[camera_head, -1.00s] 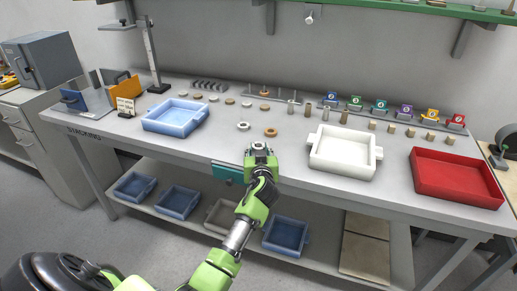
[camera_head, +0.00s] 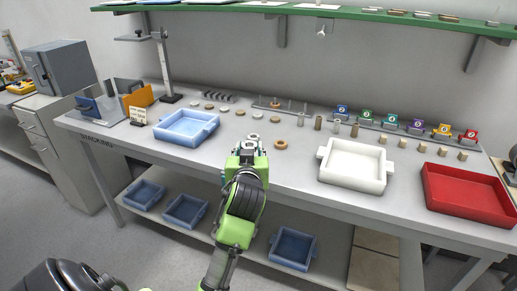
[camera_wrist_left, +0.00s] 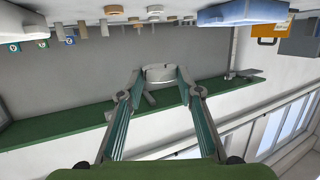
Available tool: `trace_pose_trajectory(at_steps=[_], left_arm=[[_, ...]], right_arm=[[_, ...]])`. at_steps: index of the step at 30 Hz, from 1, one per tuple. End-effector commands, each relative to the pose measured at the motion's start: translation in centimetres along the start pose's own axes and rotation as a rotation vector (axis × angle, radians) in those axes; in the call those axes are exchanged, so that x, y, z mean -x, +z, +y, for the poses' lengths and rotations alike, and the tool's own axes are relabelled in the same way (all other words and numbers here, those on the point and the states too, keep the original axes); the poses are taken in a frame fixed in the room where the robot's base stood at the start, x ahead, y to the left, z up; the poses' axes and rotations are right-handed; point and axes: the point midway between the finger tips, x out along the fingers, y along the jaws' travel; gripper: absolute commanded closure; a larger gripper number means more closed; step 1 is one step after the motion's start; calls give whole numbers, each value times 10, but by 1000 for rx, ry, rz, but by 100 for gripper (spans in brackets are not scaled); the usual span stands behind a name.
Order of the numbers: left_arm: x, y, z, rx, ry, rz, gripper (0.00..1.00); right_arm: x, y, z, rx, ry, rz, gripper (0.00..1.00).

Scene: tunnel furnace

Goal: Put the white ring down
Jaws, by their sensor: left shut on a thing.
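My left gripper (camera_head: 247,147) is at the front edge of the grey workbench (camera_head: 300,178). In the left wrist view, which is upside down, its fingers (camera_wrist_left: 160,80) are shut on a white ring (camera_wrist_left: 160,73). The ring is held in the air, apart from any surface. In the head view the held ring is small and partly hidden by the gripper. Another white ring (camera_head: 254,137) lies on the bench just beyond the gripper, beside a brown ring (camera_head: 281,145). My right gripper is not in view.
A blue tray (camera_head: 188,137) stands to the left, a white tray (camera_head: 352,183) and a red tray (camera_head: 465,208) to the right. Several small rings, pegs and numbered coloured holders line the back. A green shelf (camera_head: 330,11) hangs above.

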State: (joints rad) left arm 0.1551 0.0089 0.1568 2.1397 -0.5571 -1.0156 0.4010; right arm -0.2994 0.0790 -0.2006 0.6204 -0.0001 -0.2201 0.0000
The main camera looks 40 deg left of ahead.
Motion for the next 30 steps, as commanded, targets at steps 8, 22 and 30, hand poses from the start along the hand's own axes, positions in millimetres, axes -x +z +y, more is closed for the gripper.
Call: trace_pose_trajectory(at_steps=[8,22,30], left_arm=[[22,-6,-12,1,1,0,87],[24,46,5,-33,162,-8,87],[40,88,32,-81,394,-3,87]], right_arm=[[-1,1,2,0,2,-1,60],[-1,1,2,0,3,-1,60],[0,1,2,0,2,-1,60]])
